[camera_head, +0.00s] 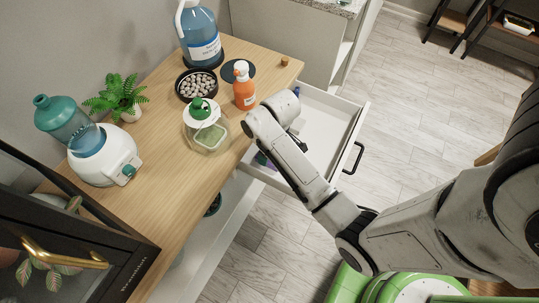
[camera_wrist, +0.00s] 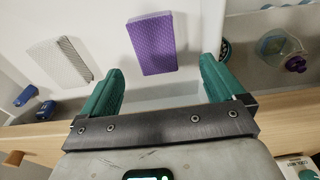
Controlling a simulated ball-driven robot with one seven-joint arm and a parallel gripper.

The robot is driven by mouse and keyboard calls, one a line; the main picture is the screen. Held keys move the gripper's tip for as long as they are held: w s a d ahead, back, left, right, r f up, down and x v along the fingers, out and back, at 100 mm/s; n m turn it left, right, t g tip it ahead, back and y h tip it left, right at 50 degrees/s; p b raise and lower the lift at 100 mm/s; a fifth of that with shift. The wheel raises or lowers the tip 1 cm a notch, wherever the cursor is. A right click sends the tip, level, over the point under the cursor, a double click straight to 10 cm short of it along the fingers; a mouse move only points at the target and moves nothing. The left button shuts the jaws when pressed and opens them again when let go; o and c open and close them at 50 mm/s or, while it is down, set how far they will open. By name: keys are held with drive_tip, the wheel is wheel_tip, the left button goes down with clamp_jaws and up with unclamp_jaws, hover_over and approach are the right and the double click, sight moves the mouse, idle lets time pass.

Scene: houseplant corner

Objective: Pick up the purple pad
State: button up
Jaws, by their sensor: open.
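The purple pad (camera_wrist: 152,43) is a textured block lying in the open white drawer (camera_head: 335,108). In the wrist view it shows in the upper middle, slightly tilted, in line with the gap between my fingers. My gripper (camera_wrist: 161,66) has two teal fingers, spread wide and empty. The pad shows beyond the fingertips, with no visible contact. In the head view my arm reaches over the drawer and hides the gripper. A small purple bit shows beside the arm there, but I cannot tell whether it is the pad.
A grey pad (camera_wrist: 60,62) and blue items (camera_wrist: 36,102) lie left of the purple pad. A clear container with a purple part (camera_wrist: 282,50) lies right. The wooden top (camera_head: 165,135) holds an orange bottle (camera_head: 243,88) and a green-topped jar (camera_head: 206,128) near my arm.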

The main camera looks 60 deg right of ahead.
drive_tip(key=shift+w+d+f, duration=0.15)
drive_tip(key=shift+f, duration=1.55)
drive_tip(key=shift+w+d+f, duration=0.15)
drive_tip(key=shift+f, duration=1.55)
drive_tip(key=shift+c, duration=0.2)
drive_tip(key=c, duration=1.1)
